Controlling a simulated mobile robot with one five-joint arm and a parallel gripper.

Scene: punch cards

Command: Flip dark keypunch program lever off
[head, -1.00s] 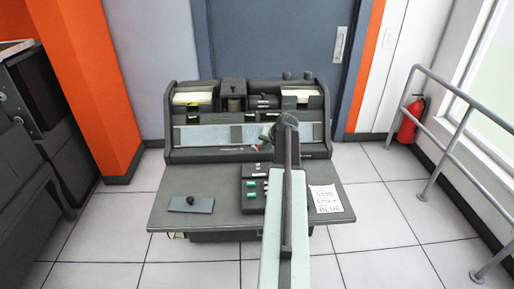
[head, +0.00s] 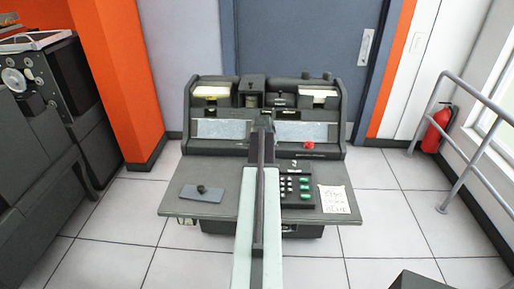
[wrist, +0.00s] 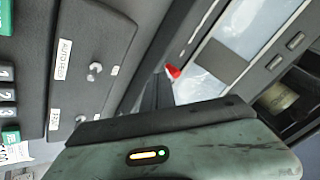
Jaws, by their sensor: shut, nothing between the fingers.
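The dark keypunch (head: 222,146) stands ahead, its desk sticking out toward me. A red-tipped part (head: 308,145), which I take for the program lever, sits at the lower edge of its right light panel, right of my arm. It also shows in the wrist view (wrist: 172,71), just past my fingertips. My gripper (wrist: 157,92) is shut and empty, its dark fingers close to the red tip. I cannot tell whether they touch. In the head view my arm's end hides the hand. The lever's shaft is too small to make out.
Two metal toggle switches (wrist: 95,70) stand near the green and dark keypad (head: 300,190). A paper note (head: 334,199) and a grey plate with a black knob (head: 203,193) lie on the desk. A railing (head: 470,180) runs at the right.

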